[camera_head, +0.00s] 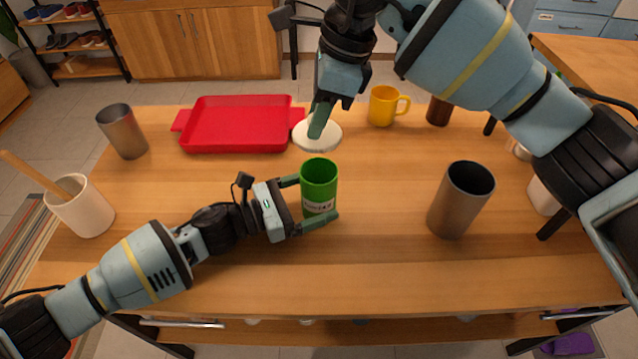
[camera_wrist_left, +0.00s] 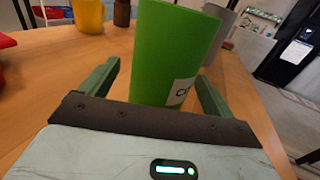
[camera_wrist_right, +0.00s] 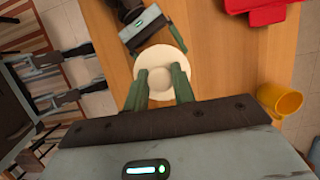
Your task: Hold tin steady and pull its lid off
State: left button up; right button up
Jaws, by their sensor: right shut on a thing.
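The green tin (camera_head: 319,180) stands upright on the table with its top open and a white label on its side. My left gripper (camera_head: 318,198) is open, with one finger on either side of the tin. In the left wrist view, a gap shows between the left finger and the tin (camera_wrist_left: 175,50). The round white lid (camera_head: 331,137) is apart from the tin, beyond it in the head view. My right gripper (camera_head: 316,131) is shut on the lid's knob; the lid also shows in the right wrist view (camera_wrist_right: 160,58). The lid's height above the table is hard to tell.
A red tray (camera_head: 238,125) lies behind the tin, near the lid. A yellow mug (camera_head: 383,106) and brown jar (camera_head: 438,111) stand at the back. Grey cups stand at left (camera_head: 122,132) and right (camera_head: 458,203). A white utensil pot (camera_head: 82,208) is at far left.

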pick_arm(q)
jog(key=v, duration=1.2)
jog(key=shift+r, duration=0.1)
pick_arm(e)
jog(key=shift+r, duration=0.1)
